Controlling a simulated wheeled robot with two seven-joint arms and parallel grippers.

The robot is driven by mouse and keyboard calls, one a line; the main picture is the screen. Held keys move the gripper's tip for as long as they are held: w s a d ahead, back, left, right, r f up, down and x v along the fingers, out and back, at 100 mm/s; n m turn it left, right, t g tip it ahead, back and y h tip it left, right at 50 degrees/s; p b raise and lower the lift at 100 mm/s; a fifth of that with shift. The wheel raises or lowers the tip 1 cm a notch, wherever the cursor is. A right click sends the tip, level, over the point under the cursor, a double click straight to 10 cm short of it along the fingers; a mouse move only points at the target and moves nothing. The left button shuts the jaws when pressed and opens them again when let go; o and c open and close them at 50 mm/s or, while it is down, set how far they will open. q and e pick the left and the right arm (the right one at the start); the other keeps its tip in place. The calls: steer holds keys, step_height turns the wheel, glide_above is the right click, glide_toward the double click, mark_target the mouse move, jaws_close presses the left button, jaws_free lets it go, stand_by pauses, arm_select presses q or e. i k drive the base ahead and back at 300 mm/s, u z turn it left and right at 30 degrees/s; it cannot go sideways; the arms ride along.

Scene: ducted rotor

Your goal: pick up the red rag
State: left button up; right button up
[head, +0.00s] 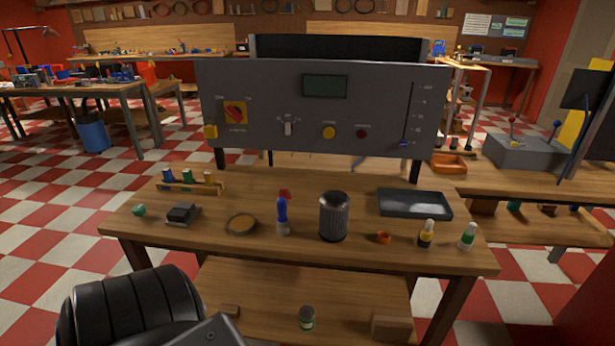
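I cannot make out a red rag anywhere in the head view. On the wooden workbench (290,258), the red I can see is the top of a blue spray bottle (282,214) near the middle. A small orange ring-like piece (383,237) lies to the right of a dark ribbed canister (333,217). Neither of my grippers shows in this view.
A grey control panel (390,100) stands along the bench's back edge. A black tray (415,204), two small bottles (427,233), a round dish (241,224), a dark block (183,213) and a green lump (138,210) lie on the top. The lower shelf holds a can (307,318).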

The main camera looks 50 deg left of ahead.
mark_target(283, 192)
steer(key=i, duration=1.75)
steer(key=u, duration=1.25)
